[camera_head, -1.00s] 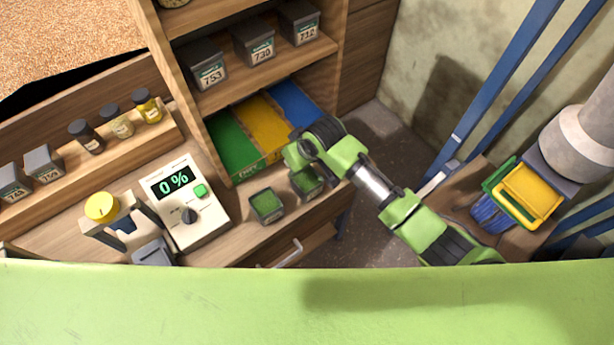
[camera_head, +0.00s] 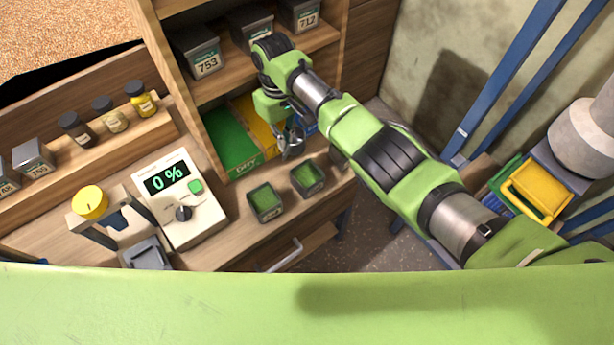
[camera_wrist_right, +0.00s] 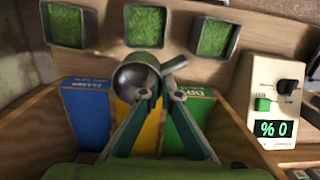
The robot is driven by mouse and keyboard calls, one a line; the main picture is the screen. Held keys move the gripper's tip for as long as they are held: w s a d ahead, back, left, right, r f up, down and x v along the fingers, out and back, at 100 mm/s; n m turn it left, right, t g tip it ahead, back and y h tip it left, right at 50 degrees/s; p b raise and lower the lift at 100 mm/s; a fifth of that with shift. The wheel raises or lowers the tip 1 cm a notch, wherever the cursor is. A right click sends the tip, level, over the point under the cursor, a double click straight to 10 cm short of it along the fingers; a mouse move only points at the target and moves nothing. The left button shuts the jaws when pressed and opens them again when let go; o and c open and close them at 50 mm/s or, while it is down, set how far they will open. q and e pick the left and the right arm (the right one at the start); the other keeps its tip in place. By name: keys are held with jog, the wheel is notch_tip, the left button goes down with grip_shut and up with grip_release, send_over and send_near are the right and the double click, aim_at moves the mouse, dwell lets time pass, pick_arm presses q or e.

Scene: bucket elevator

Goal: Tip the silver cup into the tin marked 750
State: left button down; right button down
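My right gripper (camera_wrist_right: 162,95) appears shut on the silver cup (camera_wrist_right: 137,78), a round, dark metallic piece with a short handle, held at the fingertips. The silver cup also shows in the head view (camera_head: 291,141), over the front of the coloured bins. Three open tins with green contents stand beyond it in the right wrist view: left (camera_wrist_right: 68,26), middle (camera_wrist_right: 145,25) and right (camera_wrist_right: 213,38). Two of these tins show in the head view (camera_head: 265,203) (camera_head: 308,179). Their labels do not show, so I cannot tell which is 750. My left gripper is not in view.
A green bin (camera_head: 232,145), yellow bin (camera_wrist_right: 151,128) and blue bin (camera_wrist_right: 87,112) sit in the lower cubby. Tins marked 753 (camera_head: 200,55) and 712 (camera_head: 302,14) stand on the shelf above. A meter reading 0 % (camera_head: 182,195) stands beside the bench tins.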

jog(key=shift+r+p, duration=1.7)
jog(key=shift+p, duration=0.2)
jog(key=shift+f, duration=0.1)
jog(key=shift+d, duration=0.1)
